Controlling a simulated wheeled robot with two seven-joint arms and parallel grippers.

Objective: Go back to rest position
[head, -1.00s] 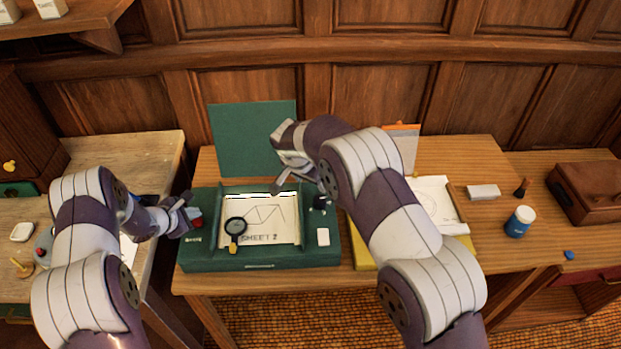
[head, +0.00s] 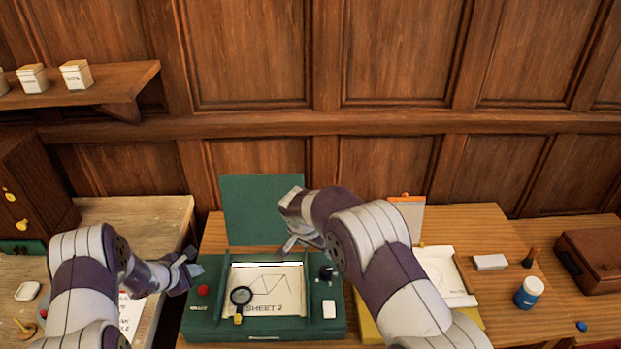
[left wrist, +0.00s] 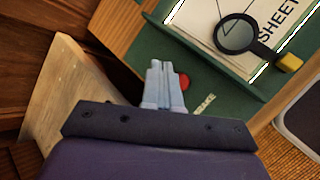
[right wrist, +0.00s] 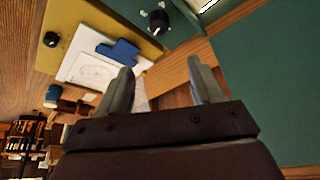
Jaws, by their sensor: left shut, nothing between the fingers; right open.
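My left gripper (head: 194,262) is shut and empty at the left edge of the green drafting board (head: 210,325). In the left wrist view its closed fingers (left wrist: 160,75) show in front of a red knob (left wrist: 184,81) on the board. My right gripper (head: 287,246) is above the back of the green board, in front of its raised green panel (head: 262,205). In the right wrist view its two fingers (right wrist: 163,85) stand apart with nothing between them. My right arm hides part of the yellow board (head: 369,330).
A magnifier (head: 241,296) lies on the sheet (head: 268,285) marked "SHEET 2". A blue jar (head: 528,293), a white block (head: 490,262) and a brown case (head: 595,258) stand at the right. A shelf (head: 130,90) with small containers hangs at upper left.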

